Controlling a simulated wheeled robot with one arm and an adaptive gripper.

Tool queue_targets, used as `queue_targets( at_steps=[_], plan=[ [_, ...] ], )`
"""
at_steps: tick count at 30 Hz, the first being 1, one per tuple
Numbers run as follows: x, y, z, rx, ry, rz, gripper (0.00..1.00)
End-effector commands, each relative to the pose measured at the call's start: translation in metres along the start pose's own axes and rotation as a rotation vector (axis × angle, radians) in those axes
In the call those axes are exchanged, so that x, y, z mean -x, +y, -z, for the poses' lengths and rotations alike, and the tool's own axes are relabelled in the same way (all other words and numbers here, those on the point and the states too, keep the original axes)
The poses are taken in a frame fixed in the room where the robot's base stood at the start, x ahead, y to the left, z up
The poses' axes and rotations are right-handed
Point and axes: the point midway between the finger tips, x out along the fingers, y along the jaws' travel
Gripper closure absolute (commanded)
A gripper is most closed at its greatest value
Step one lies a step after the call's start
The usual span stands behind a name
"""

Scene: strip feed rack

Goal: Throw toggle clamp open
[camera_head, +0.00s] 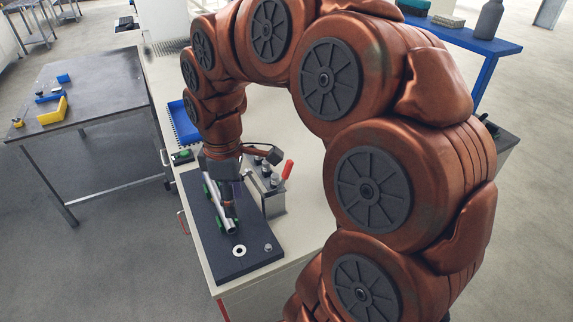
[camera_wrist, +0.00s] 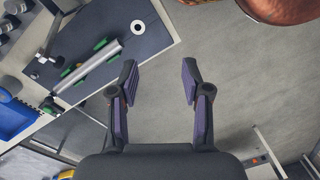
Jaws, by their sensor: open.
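The toggle clamp's red handle (camera_head: 286,170) stands up at a tilt in the head view, beside a grey metal block (camera_head: 272,202) at the right edge of a dark base plate (camera_head: 250,261). A silver tube (camera_head: 225,212) lies on the plate among green holders; it also shows in the wrist view (camera_wrist: 88,66). My gripper (camera_head: 234,195) is above the plate, left of the red handle, and partly hidden by my own arm. In the wrist view my gripper (camera_wrist: 159,82) is open with nothing between its purple pads. The red handle is not clear in the wrist view.
A white ring (camera_head: 239,251) and a small knob lie on the plate's front part. A green button box (camera_head: 182,156) and a blue bin (camera_head: 184,122) are at the bench's left. A grey table (camera_head: 92,93) stands further left across open floor.

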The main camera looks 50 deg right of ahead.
Motion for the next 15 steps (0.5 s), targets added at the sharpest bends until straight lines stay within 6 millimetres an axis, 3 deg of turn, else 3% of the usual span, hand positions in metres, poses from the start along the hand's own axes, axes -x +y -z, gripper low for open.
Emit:
queue_targets(
  at_steps=[1,5,9,15],
  plan=[
    [0.002,0.024,0.001,0.046,0.011,-0.003,0.52],
    [0.004,0.08,-0.007,0.187,0.03,-0.022,0.52],
    [0.0,0.14,-0.03,0.316,0.035,-0.042,0.52],
    [-0.013,0.202,-0.073,0.445,0.023,-0.057,0.52]
  ],
)
